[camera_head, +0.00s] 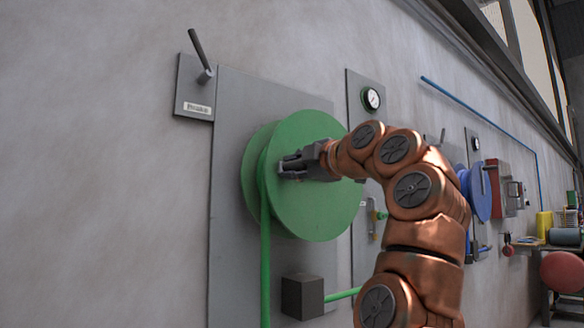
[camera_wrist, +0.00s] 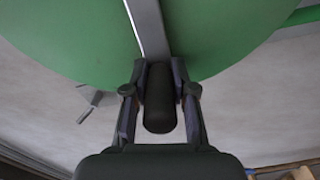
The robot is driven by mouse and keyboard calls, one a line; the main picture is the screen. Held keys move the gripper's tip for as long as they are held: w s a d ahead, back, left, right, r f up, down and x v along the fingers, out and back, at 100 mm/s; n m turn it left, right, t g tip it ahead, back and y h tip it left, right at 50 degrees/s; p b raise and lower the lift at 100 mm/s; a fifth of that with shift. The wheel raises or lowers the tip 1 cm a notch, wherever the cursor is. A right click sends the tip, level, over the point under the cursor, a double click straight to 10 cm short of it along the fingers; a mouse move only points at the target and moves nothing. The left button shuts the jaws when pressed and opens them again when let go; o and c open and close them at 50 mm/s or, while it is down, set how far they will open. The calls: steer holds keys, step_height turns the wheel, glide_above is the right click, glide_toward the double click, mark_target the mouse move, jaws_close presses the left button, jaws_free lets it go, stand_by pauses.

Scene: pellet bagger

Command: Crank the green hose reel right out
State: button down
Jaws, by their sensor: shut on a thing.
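The green hose reel (camera_head: 318,205) is mounted on a grey wall panel, and its disc also fills the top of the wrist view (camera_wrist: 75,40). A grey crank arm (camera_wrist: 147,28) runs across the disc to a dark cylindrical handle (camera_wrist: 160,105). My gripper (camera_head: 290,168) is at the left part of the disc's face in the head view. In the wrist view its fingers (camera_wrist: 160,88) are shut on the dark handle, one on each side. A green hose (camera_head: 265,250) hangs down from the reel's left side. The crank arm is mostly hidden by my gripper in the head view.
A lever on a labelled plate (camera_head: 194,88) is at the upper left. A dark box (camera_head: 303,296) with a green hose sits below the reel. A gauge (camera_head: 371,99), a blue reel (camera_head: 480,192) and a red box (camera_head: 503,188) are along the wall to the right.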

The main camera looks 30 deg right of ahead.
steer(key=shift+f+n+b, duration=0.6)
steer(key=shift+f+n, duration=0.1)
steer(key=shift+f, duration=0.15)
stand_by(0.4)
